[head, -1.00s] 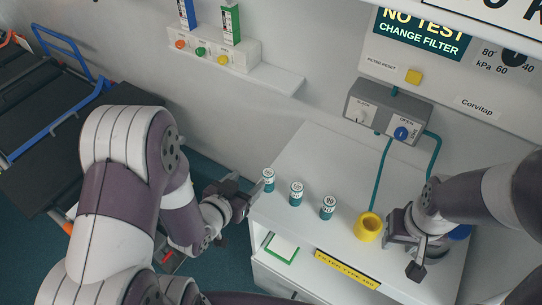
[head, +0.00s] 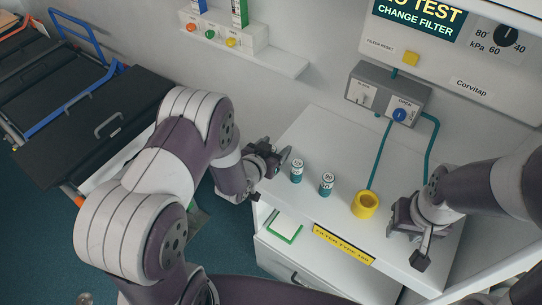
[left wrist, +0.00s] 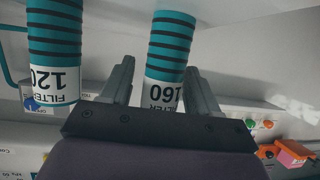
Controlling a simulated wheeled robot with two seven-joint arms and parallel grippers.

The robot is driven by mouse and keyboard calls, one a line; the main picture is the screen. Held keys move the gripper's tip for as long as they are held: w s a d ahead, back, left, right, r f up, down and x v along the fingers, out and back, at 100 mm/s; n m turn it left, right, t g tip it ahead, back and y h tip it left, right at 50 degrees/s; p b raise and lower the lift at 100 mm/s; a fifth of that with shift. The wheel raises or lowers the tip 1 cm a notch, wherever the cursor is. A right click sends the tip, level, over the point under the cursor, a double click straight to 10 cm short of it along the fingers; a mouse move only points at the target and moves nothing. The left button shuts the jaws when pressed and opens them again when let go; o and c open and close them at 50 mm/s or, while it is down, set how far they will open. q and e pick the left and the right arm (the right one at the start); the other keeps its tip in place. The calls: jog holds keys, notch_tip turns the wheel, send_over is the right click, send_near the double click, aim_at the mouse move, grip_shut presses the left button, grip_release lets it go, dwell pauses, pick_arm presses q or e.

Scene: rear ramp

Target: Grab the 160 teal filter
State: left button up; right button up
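The 160 teal filter (left wrist: 168,50), a ribbed teal cylinder with a white label, is between the two fingers of my left gripper (left wrist: 158,85) in the left wrist view. The fingers stand apart, with a clear gap on the left side of the filter. The 120 filter (left wrist: 54,50) stands to its left there. My right gripper (head: 404,243) is open and empty over the counter's right side.
A yellow cup (head: 366,205) stands on the white counter (head: 320,140), right of the filters. A grey control box (head: 388,95) with teal hoses is on the wall behind. A dispenser shelf (head: 262,58) is at back left. A black cot (head: 110,120) stands left.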

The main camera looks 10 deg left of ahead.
pick_arm(q)
jog(key=shift+s, duration=0.1)
jog(key=c, duration=0.8)
jog(key=shift+r, duration=0.1)
jog(key=shift+c, duration=0.2)
